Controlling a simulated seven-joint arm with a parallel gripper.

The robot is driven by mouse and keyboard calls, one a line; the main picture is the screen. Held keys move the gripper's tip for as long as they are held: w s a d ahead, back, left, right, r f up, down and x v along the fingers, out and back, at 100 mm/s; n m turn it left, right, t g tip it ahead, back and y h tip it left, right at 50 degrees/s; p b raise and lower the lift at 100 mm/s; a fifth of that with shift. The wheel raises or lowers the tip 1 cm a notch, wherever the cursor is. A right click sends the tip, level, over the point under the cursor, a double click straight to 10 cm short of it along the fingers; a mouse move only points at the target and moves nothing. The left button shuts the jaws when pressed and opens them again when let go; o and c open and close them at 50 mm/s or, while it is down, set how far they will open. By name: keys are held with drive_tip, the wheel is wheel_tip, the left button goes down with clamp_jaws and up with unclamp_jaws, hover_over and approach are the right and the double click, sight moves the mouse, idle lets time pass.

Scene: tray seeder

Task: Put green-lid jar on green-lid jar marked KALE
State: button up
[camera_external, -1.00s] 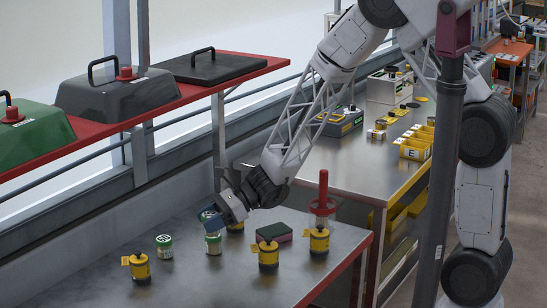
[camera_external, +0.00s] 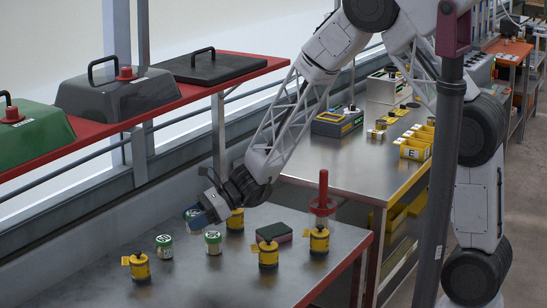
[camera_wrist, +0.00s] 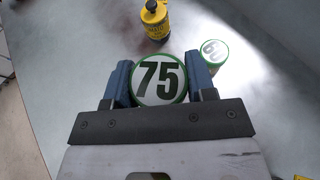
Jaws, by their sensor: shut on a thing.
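My gripper (camera_external: 199,216) is shut on a green-lid jar (camera_wrist: 160,80), whose lid reads 75 in the wrist view. The blue fingers (camera_wrist: 160,84) sit on either side of it. In the external view the held jar is mostly hidden by the fingers and is above the table. Two other white jars with green lids stand upright on the table, one at the left (camera_external: 164,247) and one at the right (camera_external: 213,243), below my gripper. The wrist view shows one other green-lid jar (camera_wrist: 214,53) beside the held one. I cannot read KALE on any jar.
Several yellow containers with dark tops (camera_external: 139,268) stand around the jars, one close behind my gripper (camera_external: 235,220). A dark sponge-like block (camera_external: 274,232) and a red-handled tool (camera_external: 323,195) are to the right. The table's front left is clear.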

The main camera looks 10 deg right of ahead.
drive_tip(key=w+a, duration=0.2)
drive_tip(key=a, duration=0.1)
drive_tip(key=w+a, duration=0.2)
drive_tip(key=a, duration=0.1)
drive_tip(key=w+a+f, duration=0.1)
drive_tip(key=w+a, duration=0.1)
drive_tip(key=a, duration=0.1)
drive_tip(key=shift+w, duration=0.25)
drive_tip(key=shift+f, duration=0.1)
drive_tip(key=shift+f, duration=1.65)
drive_tip(key=shift+f, duration=0.2)
drive_tip(key=o, duration=1)
drive_tip(key=shift+r, duration=0.2)
drive_tip(key=shift+d, duration=0.2)
drive_tip(key=v, duration=1.1)
drive_tip(key=shift+d+r, duration=0.2)
drive_tip(key=shift+d, duration=0.1)
drive_tip(key=shift+w, duration=0.1)
